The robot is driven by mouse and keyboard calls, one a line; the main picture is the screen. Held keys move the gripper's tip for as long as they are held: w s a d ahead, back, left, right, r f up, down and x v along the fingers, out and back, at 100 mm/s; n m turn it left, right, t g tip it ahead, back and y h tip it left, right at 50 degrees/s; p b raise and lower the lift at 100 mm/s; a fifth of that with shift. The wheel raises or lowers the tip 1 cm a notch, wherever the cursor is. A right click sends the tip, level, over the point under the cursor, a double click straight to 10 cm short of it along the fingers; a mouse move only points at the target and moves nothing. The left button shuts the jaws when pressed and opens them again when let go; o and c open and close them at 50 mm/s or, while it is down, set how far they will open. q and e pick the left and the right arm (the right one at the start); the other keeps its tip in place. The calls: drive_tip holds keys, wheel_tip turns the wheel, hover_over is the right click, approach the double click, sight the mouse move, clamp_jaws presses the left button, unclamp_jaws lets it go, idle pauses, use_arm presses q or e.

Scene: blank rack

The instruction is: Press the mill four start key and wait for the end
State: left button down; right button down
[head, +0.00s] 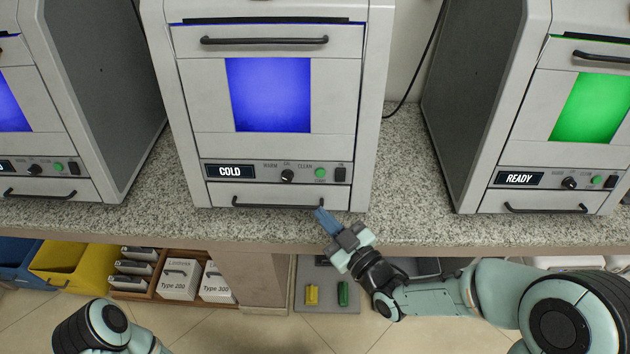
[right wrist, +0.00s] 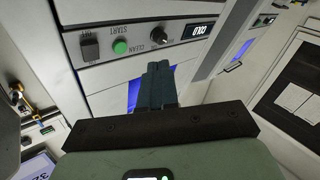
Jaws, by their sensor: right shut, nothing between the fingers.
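The middle mill (head: 200,150) has a blue window, a display reading COLD (head: 230,171), a black knob (head: 287,176) and a green start key (head: 320,173). My right gripper (head: 320,214) is shut and empty, just below and in front of the mill's lower handle, apart from the key. In the right wrist view the shut fingers (right wrist: 158,76) point toward the panel, and the green key (right wrist: 120,46) labelled START lies up and left of them. I cannot read a mill number. Only part of my left arm shows at the bottom left; its gripper is out of view.
Another mill with a green window and a READY display (head: 520,178) stands at the right. A third with a blue window stands at the left (head: 100,90). A granite counter (head: 400,190) carries them. Yellow (head: 62,262) and blue bins and white boxes sit below.

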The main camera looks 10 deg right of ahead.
drive_tip(key=r, duration=0.1)
drive_tip(key=r+n, duration=0.1)
drive_tip(key=s+r+t+y, duration=0.1)
drive_tip(key=shift+a+r, duration=0.3)
drive_tip(key=shift+r, duration=0.1)
drive_tip(key=shift+w, duration=0.15)
drive_tip(key=b, duration=0.1)
approach(320, 173)
drive_tip(key=shift+w+a+r, duration=0.3)
drive_tip(key=shift+w+a, duration=0.45)
drive_tip(key=shift+w+a+r, duration=0.25)
drive_tip(key=shift+w+a, duration=0.45)
drive_tip(key=shift+w, duration=0.05)
drive_tip(key=shift+w+a+r, duration=0.3)
drive_tip(key=shift+w+a, duration=0.4)
drive_tip(key=shift+a, duration=0.05)
drive_tip(key=shift+b, duration=0.3)
drive_tip(key=shift+w+d+f+b, duration=0.1)
drive_tip(key=shift+w+b, duration=0.2)
drive_tip(key=shift+w, duration=0.05)
